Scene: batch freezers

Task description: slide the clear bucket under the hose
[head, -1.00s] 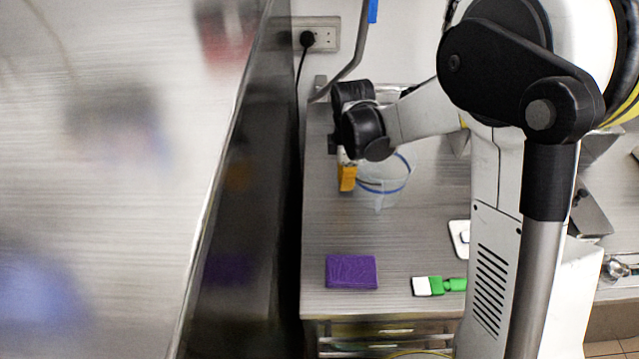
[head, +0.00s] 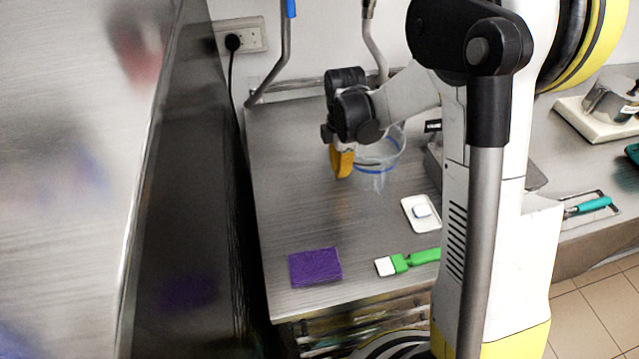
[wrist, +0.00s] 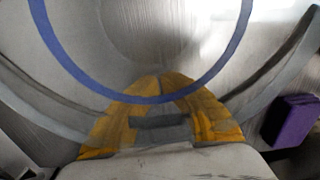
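The clear bucket (head: 372,181), with a blue band, stands upright on the steel counter. In the wrist view its blue band (wrist: 52,42) curves across the picture. My gripper (head: 342,160) is low at the bucket's left side, against or very close to its wall; exact contact is hard to see. In the wrist view its orange fingers (wrist: 160,80) come together at the tips, with nothing seen gripped. A grey hose (head: 372,35) hangs on the back wall behind the bucket; my arm hides part of it. A second grey pipe with a blue part (head: 287,50) is further left.
A purple block (head: 315,267) lies near the counter's front edge and shows in the wrist view (wrist: 291,120). A green brush (head: 410,261) and a white tray (head: 418,226) lie to its right. A tall metal cabinet (head: 185,170) walls the left. Counter left of the bucket is clear.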

